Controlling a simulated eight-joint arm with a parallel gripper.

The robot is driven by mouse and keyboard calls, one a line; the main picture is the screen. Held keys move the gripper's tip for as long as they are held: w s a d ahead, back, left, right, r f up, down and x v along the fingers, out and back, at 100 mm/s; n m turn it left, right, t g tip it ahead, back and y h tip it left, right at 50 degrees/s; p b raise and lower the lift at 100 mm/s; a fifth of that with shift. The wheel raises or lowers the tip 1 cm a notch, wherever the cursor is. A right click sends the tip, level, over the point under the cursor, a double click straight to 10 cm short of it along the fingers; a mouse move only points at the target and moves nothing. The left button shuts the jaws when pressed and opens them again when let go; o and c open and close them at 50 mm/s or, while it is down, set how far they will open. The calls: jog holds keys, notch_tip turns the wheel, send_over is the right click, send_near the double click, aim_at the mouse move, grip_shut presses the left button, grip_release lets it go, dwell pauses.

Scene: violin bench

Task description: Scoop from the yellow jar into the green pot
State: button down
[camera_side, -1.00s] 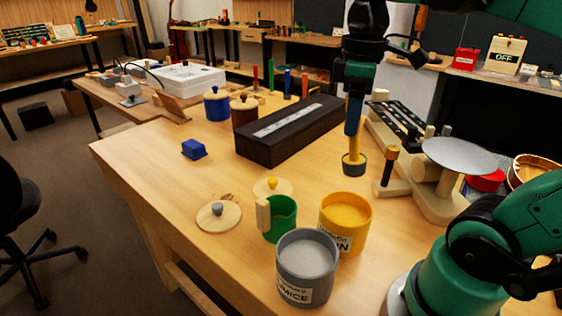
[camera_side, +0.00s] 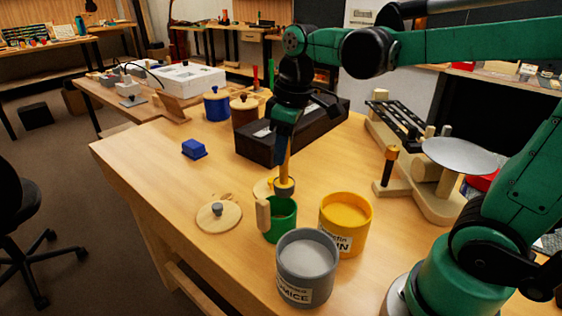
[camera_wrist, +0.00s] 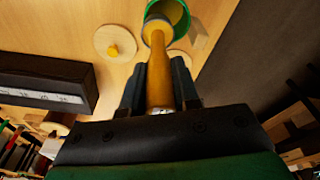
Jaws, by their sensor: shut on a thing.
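My gripper (camera_side: 284,132) is shut on the wooden handle of the scoop (camera_side: 284,170), which hangs down with its small grey cup lowest. The cup is at or just above the rim of the green pot (camera_side: 284,228), towards its far side; I cannot tell whether it touches. The handle runs between my fingers in the wrist view (camera_wrist: 159,80), with the green pot (camera_wrist: 185,30) beyond its end. Whether the cup holds anything is unclear. The yellow jar (camera_side: 346,238) stands open to the right of the pot, with pale yellow contents.
A grey pumice jar (camera_side: 305,280) stands in front of the pot. A lid with a grey knob (camera_side: 219,217) lies left, and a yellow-knobbed lid (camera_wrist: 113,42) lies behind the pot. A long dark box (camera_side: 262,150) is farther back. A scale (camera_side: 455,155) stands right.

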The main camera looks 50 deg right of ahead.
jog(key=shift+w+a+f+n+h, duration=0.15)
jog(key=shift+a+f+h, duration=0.35)
jog(key=shift+a+h, duration=0.8)
jog(key=shift+s+a+f+n+h, duration=0.1)
jog(key=shift+a+f+h, duration=0.45)
jog(key=shift+h, duration=1.35)
jog(key=shift+w+a+f+n+h, duration=0.15)
jog(key=shift+a+f+h, duration=0.3)
jog(key=shift+a+h, duration=0.85)
jog(key=shift+s+d, duration=0.1)
jog(key=shift+d, duration=0.3)
